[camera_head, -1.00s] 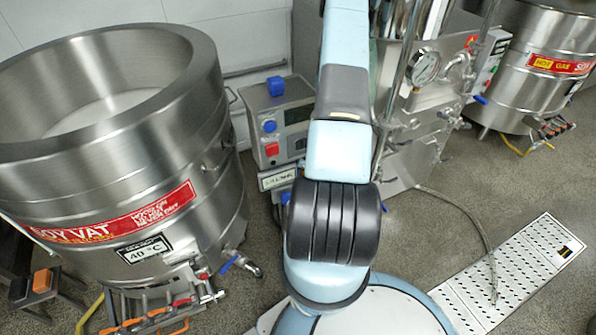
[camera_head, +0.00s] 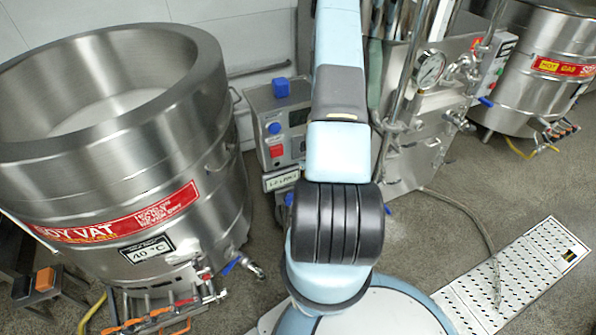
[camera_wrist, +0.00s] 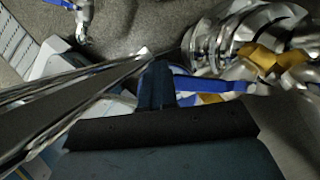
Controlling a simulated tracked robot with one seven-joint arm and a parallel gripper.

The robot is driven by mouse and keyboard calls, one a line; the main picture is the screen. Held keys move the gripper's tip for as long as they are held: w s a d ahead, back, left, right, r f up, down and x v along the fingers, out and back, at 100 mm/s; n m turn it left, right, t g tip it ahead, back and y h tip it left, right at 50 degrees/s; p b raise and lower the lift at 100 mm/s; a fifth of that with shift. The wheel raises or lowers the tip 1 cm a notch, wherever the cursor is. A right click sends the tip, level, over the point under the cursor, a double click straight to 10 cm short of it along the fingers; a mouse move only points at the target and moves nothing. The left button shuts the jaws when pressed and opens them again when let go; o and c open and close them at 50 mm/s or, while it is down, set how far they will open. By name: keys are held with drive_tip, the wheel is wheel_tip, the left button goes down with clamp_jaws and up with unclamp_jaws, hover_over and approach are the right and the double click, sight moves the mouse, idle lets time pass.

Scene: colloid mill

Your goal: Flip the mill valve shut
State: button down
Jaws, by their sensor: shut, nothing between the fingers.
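In the wrist view, a blue valve lever (camera_wrist: 212,85) lies roughly crosswise just right of my gripper (camera_wrist: 158,68), on steel pipework with yellow parts. My gripper is shut and empty, its dark tip beside the lever's left end; I cannot tell whether they touch. The mill's control box (camera_head: 275,125), with blue knobs and a red button, stands left of my arm in the head view. My arm hides the gripper and most of the area near the lever there.
The soy vat (camera_head: 120,170) stands at left, with a blue-handled tap (camera_head: 232,264) low on its side. A steel machine with a gauge (camera_head: 430,68) stands right of my arm. A hose (camera_head: 470,215) and perforated plate (camera_head: 520,280) lie on the floor at right.

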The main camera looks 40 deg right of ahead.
idle(0.7)
drive_tip(key=s+r, duration=0.3)
drive_tip(key=r, duration=0.6)
drive_tip(key=shift+s+d, duration=0.3)
idle(0.3)
